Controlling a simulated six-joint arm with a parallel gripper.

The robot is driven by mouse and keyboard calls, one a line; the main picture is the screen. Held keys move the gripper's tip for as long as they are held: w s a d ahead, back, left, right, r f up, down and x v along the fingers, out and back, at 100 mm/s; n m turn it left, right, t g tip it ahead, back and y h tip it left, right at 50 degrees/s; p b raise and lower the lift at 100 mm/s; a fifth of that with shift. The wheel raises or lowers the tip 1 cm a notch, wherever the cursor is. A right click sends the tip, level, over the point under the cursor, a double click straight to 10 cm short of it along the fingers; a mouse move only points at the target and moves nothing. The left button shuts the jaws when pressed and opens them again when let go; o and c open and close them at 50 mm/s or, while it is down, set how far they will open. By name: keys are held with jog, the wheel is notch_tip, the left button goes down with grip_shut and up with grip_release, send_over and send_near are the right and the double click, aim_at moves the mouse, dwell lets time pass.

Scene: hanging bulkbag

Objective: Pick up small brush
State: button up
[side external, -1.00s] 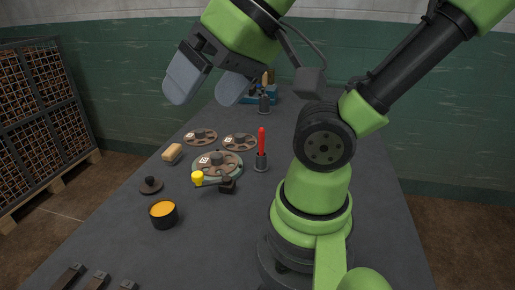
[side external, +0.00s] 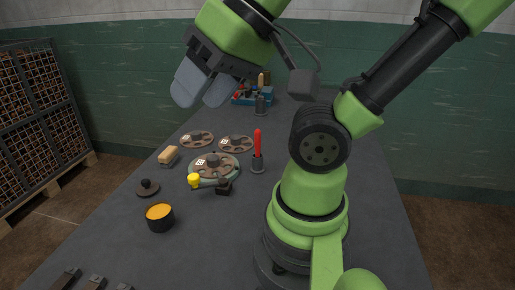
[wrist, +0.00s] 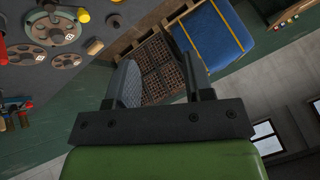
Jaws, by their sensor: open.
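A small tan block with a greyish underside, which looks like the small brush (side external: 168,155), lies on the dark table left of the round discs. A tan piece that looks like the same brush shows in the wrist view (wrist: 94,46), left of my fingers. My gripper (side external: 204,91) is open and empty, high above the table and well apart from the brush. In the wrist view my gripper (wrist: 160,76) points past the table toward the floor and a crate. Nothing hides the brush in the side view.
Brown discs (side external: 197,139), a yellow-knobbed tool (side external: 194,181), a red-handled tool in a holder (side external: 258,146), a dark knobbed lid (side external: 147,188) and an orange-filled pot (side external: 160,217) stand nearby. A blue tool rack (side external: 252,97) is at the back. A wire crate (side external: 38,130) stands left.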

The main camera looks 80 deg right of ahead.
jog(key=w+d+f+n+g+h, duration=0.3)
jog(key=w+d+n+h, duration=0.15)
jog(key=d, duration=0.55)
jog(key=n+g+h, duration=0.2)
jog(key=n+g, duration=0.4)
jog(key=n, duration=0.7)
send_near(259, 139)
jog(key=d, duration=0.2)
jog(key=x, duration=0.4)
jog(key=shift+f, duration=0.4)
jog(key=shift+y, duration=0.25)
jog(key=shift+x, duration=2.85)
jog(key=shift+w+a, duration=0.1)
jog(key=shift+a, duration=0.1)
grip_shut()
